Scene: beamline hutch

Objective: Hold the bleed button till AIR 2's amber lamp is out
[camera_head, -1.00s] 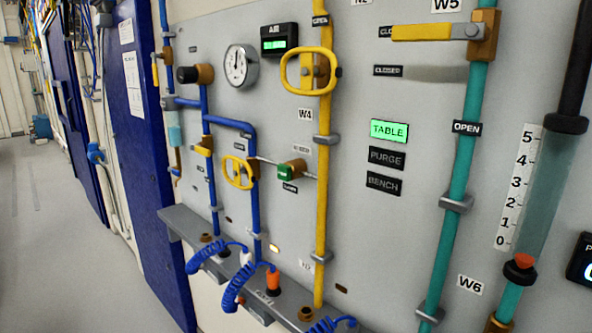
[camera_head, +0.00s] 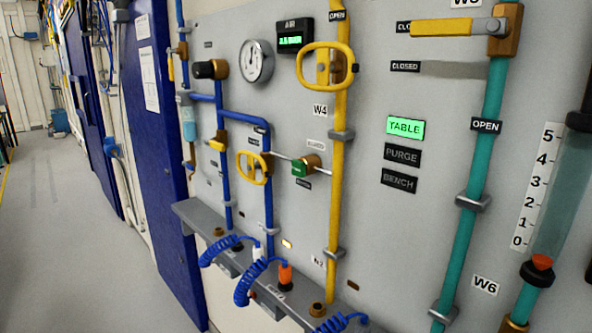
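A small green part on a brass body (camera_head: 305,166), possibly the bleed button, sits on a thin grey line between the blue pipe and the yellow pipe; the label above it is too small to read. A small amber lamp (camera_head: 287,244) is lit low on the panel, right of the blue pipe. I cannot read which outlet it belongs to. Another small lamp (camera_head: 353,286) further right looks dark. An AIR display (camera_head: 293,37) glows green beside a round dial gauge (camera_head: 257,61). Neither of my grippers is in view.
A grey ledge (camera_head: 185,209) juts out below the panel, carrying blue coiled hoses (camera_head: 247,285) and an orange connector (camera_head: 285,274). Yellow handles (camera_head: 327,66) stick out from the panel. A lit TABLE sign (camera_head: 405,128) is at centre right. Open floor (camera_head: 75,240) lies left.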

